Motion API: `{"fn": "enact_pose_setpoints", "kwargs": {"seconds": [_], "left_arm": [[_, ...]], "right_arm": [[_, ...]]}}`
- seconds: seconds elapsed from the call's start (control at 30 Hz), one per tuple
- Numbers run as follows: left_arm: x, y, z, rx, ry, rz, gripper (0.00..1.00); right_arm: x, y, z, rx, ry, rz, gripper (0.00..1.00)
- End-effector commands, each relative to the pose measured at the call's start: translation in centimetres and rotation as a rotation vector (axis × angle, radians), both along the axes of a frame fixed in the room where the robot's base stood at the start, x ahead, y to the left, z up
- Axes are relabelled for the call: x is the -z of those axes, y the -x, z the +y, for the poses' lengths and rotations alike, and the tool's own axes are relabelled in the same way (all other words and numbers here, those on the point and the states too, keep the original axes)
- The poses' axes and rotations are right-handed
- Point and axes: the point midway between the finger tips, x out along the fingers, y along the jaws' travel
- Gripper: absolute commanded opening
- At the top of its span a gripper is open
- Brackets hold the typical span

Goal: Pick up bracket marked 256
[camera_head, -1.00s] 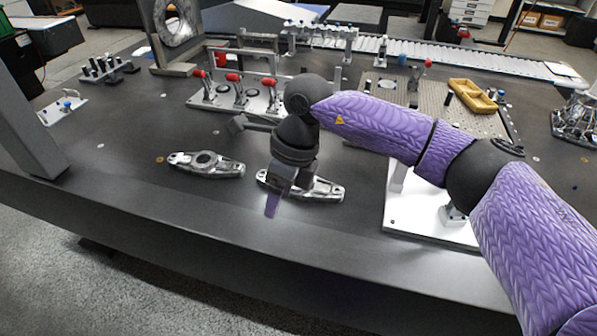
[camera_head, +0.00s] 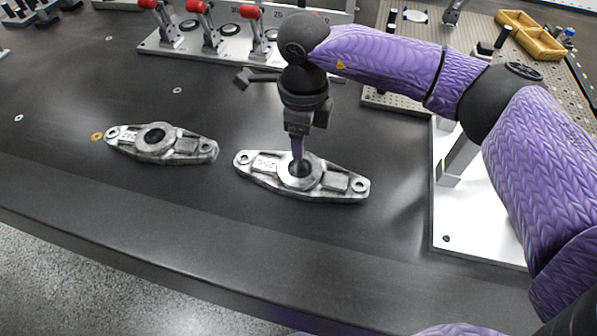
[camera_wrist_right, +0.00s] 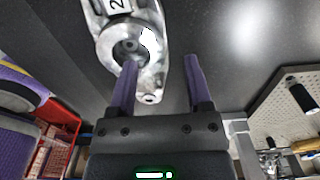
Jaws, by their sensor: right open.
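Two grey metal brackets lie flat on the dark table in the head view, each with a round hub, a white label and a hole near each end. The left bracket (camera_head: 181,151) and the right bracket (camera_head: 333,184) carry numbers too small to read surely. My right gripper (camera_head: 298,157) points down at the right bracket's hub and hides part of it. In the right wrist view my open right gripper (camera_wrist_right: 160,82) has its left finger over the bracket (camera_wrist_right: 153,76) by the hub. Its right finger is over bare table. A "2" shows on the label. My left gripper is out of view.
A plate with red-handled clamps (camera_head: 222,46) stands behind the brackets. A white fixture plate (camera_head: 470,234) is to the right. The table in front of the brackets is clear.

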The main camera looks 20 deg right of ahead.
Motion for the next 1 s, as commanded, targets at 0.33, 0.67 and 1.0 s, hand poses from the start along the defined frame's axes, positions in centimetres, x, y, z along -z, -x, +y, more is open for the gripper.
{"fn": "enact_pose_setpoints", "kwargs": {"seconds": [0.33, 0.67, 1.0], "left_arm": [[2.9, 0.7, 0.2, 0.002, -0.002, 0.018, 0.59], [2.9, -0.4, 0.1, 0.002, 0.000, -0.001, 0.59], [2.8, 0.0, 0.2, 0.003, -0.001, 0.006, 0.59]], "right_arm": [[5.6, 0.6, -0.2, 0.000, -0.001, 0.002, 0.64], [5.2, 0.6, -0.2, 0.000, -0.001, 0.000, 0.24], [5.2, 0.6, -0.2, 0.000, -0.001, 0.000, 0.00]]}}
